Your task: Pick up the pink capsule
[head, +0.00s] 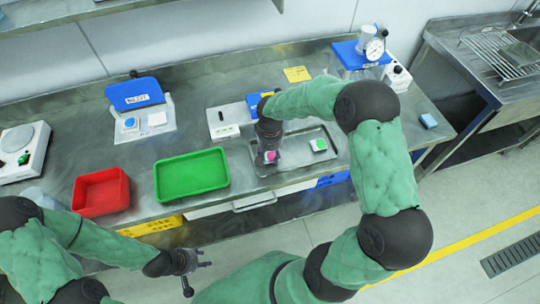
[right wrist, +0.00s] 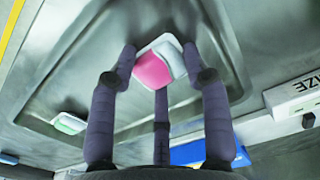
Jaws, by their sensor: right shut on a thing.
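The pink capsule (head: 270,156), a pink and white block, is at the left part of the metal tray (head: 290,168). In the right wrist view the pink capsule (right wrist: 153,70) sits between the fingertips of my right gripper (right wrist: 160,62). My right gripper (head: 267,157) is shut on it from above; I cannot tell whether the capsule touches the tray. A green and white capsule (head: 319,145) lies in the right part of the tray. My left gripper (head: 199,275) is open and empty, in front of the bench and low in the picture.
A red bin (head: 101,192) and a green bin (head: 191,174) stand left of the tray. Behind are a blue-lidded device (head: 135,94), a small white device (head: 223,121) and a yellow note (head: 297,74). A gauge apparatus (head: 360,58) stands at the back right. The bench's right front is clear.

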